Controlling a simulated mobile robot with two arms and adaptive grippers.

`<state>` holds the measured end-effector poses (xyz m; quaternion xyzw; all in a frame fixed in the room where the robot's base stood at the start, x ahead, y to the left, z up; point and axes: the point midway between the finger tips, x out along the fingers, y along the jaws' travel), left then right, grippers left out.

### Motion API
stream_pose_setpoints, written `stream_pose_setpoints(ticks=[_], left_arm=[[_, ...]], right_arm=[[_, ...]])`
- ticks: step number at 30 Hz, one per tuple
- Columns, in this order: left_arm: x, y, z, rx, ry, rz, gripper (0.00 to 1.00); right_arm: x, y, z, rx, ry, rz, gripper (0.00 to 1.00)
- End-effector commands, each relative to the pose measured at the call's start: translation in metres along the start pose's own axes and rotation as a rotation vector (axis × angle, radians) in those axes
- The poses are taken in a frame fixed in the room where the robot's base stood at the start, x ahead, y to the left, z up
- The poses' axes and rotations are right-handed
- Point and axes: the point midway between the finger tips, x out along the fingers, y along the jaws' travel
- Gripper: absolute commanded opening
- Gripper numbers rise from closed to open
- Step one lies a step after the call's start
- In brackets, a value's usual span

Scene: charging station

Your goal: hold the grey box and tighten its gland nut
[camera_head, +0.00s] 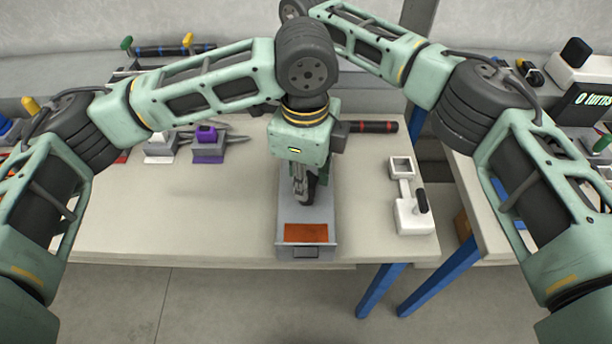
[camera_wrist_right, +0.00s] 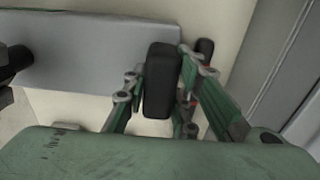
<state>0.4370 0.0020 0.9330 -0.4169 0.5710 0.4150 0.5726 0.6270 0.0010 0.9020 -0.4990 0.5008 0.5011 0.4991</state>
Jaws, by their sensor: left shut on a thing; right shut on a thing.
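A long grey tray-like body (camera_head: 318,217) with an orange patch lies at the table's front edge; I cannot tell whether it is the grey box itself. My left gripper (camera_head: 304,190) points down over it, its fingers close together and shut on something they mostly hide. My right gripper (camera_wrist_right: 158,95) shows in the right wrist view, its fingers on both sides of a black block (camera_wrist_right: 160,75), seemingly the gland nut. A flat grey surface (camera_wrist_right: 90,50) lies behind that block. My right gripper is hidden behind my left arm in the head view.
A white device with a black handle (camera_head: 412,212) stands to the right. A red-and-black tool (camera_head: 372,127) lies behind. A purple-topped block (camera_head: 208,142) and a white-based block (camera_head: 159,147) stand left. A turn-counter display (camera_head: 590,98) is far right. The table's left middle is clear.

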Motion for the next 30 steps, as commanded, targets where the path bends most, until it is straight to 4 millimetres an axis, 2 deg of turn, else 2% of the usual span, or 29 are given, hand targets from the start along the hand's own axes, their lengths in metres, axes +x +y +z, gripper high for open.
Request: stream_pose_setpoints(ticks=[7, 20, 21, 26, 30], left_arm=[[-0.0002, 0.0039, -0.002, 0.073, 0.003, 0.009, 0.0], [-0.0001, 0.0037, -0.0016, 0.081, 0.002, 0.009, 0.0], [-0.0001, 0.0037, -0.0015, 0.08, 0.002, 0.009, 0.27], [0.0, 0.0035, -0.0014, 0.079, 0.002, 0.009, 0.39], [0.0, 0.0025, -0.0009, 0.076, 0.002, 0.007, 0.39]], right_arm=[[-0.0003, -0.0045, -0.0033, 0.005, 0.002, -0.013, 0.04], [-0.0002, -0.0047, -0.0037, 0.006, 0.003, -0.013, 0.04], [-0.0002, -0.0047, -0.0037, 0.006, 0.003, -0.013, 0.04], [-0.0002, -0.004, -0.0031, 0.005, 0.002, -0.011, 0.04], [-0.0002, -0.0029, -0.0021, 0.004, 0.001, -0.008, 0.04]])
